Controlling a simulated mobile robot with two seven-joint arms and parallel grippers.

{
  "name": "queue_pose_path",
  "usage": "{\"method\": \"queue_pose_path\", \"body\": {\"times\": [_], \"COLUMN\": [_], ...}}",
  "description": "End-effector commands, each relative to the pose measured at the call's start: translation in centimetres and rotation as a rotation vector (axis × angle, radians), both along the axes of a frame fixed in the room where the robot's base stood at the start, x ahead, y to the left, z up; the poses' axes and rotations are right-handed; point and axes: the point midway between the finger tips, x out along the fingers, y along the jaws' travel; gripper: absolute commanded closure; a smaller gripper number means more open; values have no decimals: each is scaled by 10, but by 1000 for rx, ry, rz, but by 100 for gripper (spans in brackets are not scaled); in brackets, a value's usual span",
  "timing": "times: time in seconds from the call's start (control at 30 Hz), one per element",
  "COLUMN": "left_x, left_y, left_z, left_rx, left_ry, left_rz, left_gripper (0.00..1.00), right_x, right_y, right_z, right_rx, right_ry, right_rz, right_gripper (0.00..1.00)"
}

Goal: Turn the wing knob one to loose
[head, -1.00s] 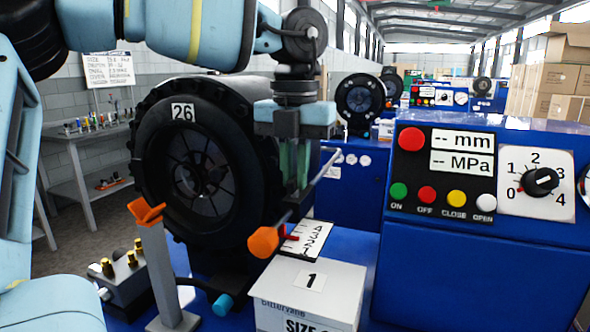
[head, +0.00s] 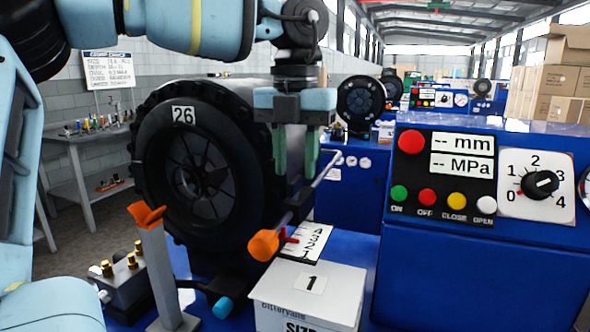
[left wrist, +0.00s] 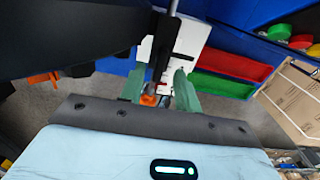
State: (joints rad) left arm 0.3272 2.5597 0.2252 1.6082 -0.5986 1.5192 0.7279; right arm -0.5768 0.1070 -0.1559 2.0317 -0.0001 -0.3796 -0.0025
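An orange knob (head: 264,245) sits at the front end of a slanted metal rod, beside a small red pointer (head: 290,238) and a white scale card (head: 308,240) with numbers. I take it for wing knob one, but its wings are not clear. My left gripper (head: 296,152) points down with its green fingers apart and empty. It is above the knob and slightly to the right, not touching it. In the left wrist view the orange knob (left wrist: 149,100) shows beyond and between the open fingers (left wrist: 160,88). My right gripper is not in view.
A black crimper head (head: 195,165) marked 26 stands close left of the gripper. An orange-topped post (head: 150,217) stands in front. A white box (head: 308,293) labelled 1 sits below the knob. A blue control panel (head: 450,170) stands right. Red (left wrist: 230,62) and green bins (left wrist: 222,86) lie nearby.

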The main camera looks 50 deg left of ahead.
Motion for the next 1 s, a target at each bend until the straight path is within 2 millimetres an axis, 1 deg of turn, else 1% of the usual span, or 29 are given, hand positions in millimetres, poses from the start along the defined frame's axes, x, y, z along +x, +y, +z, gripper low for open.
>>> {"method": "queue_pose_path", "body": {"times": [0.03,0.2,0.3,0.4,1.0], "left_x": [0,0,0,0,0], "left_y": [0,0,0,0,0], "left_z": [10,37,47,53,55], "left_rx": [0,-1,0,0,0], "left_ry": [-4,-3,-1,-1,0], "left_rz": [1,1,1,1,1], "left_gripper": [67,67,67,67,67], "right_x": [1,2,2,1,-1], "right_y": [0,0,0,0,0], "right_z": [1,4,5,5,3], "right_rx": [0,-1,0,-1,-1], "right_ry": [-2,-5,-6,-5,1], "right_rz": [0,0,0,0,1], "right_gripper": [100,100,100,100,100]}}
